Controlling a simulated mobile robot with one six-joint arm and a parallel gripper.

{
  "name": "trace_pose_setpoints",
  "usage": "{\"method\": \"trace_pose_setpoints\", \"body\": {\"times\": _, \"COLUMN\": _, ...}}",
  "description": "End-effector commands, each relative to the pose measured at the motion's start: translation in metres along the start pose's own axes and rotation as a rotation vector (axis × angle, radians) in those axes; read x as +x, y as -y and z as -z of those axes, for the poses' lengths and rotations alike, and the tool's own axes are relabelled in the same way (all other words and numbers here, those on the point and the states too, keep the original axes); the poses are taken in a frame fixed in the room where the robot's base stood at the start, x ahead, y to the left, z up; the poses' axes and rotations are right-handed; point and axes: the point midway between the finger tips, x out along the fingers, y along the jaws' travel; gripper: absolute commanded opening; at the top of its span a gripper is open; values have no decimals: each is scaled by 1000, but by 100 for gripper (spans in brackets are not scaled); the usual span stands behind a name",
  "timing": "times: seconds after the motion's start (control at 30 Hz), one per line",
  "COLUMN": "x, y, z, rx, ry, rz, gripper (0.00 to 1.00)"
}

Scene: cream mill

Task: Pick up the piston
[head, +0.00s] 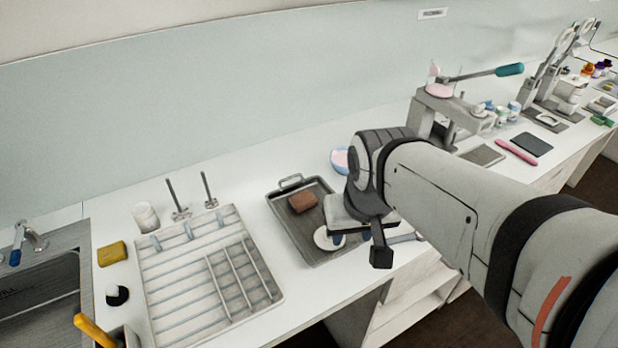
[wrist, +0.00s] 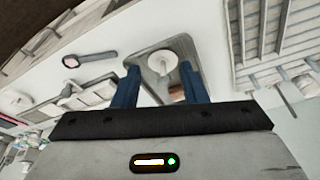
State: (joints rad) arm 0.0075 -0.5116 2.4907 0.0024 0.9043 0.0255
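A white round disc with a short stem, which looks like the piston (head: 324,239), is in the grey metal tray (head: 296,235) on the counter. In the wrist view the piston (wrist: 160,64) shows between and just beyond my blue fingertips. My gripper (head: 338,241) is over the right part of the tray, and its wrist body hides part of the tray. In the wrist view my gripper (wrist: 160,75) is open, its fingers apart and empty. I cannot tell its exact height above the piston.
A brown block (head: 303,202) lies in the tray near the piston. A white slatted drying rack (head: 165,290) stands left of the tray, with a yellow sponge (head: 112,253) and a sink beyond. A blue bowl (head: 340,160) is behind my wrist. A lever press (head: 440,108) stands further right.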

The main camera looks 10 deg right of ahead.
Motion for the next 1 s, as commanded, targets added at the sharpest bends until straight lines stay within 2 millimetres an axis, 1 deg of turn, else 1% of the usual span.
{"method": "trace_pose_setpoints", "body": {"times": 0.07, "x": 6, "y": -3, "z": 8, "rx": 68, "ry": 26, "rz": 8, "gripper": 39}}
{"method": "trace_pose_setpoints", "body": {"times": 0.17, "x": 19, "y": -5, "z": 27, "rx": 255, "ry": 78, "rz": 11, "gripper": 39}}
{"method": "trace_pose_setpoints", "body": {"times": 0.3, "x": 45, "y": -6, "z": 58, "rx": 597, "ry": 170, "rz": -4, "gripper": 39}}
{"method": "trace_pose_setpoints", "body": {"times": 0.4, "x": 65, "y": -8, "z": 78, "rx": 824, "ry": 229, "rz": -26, "gripper": 39}}
{"method": "trace_pose_setpoints", "body": {"times": 0.5, "x": 83, "y": -9, "z": 93, "rx": 1009, "ry": 276, "rz": -52, "gripper": 39}}
{"method": "trace_pose_setpoints", "body": {"times": 0.6, "x": 96, "y": -10, "z": 103, "rx": 1136, "ry": 307, "rz": -75, "gripper": 39}}
{"method": "trace_pose_setpoints", "body": {"times": 0.73, "x": 107, "y": -10, "z": 108, "rx": 1215, "ry": 326, "rz": -91, "gripper": 39}}
{"method": "trace_pose_setpoints", "body": {"times": 1.0, "x": 135, "y": -7, "z": 102, "rx": 1226, "ry": 329, "rz": -94, "gripper": 39}}
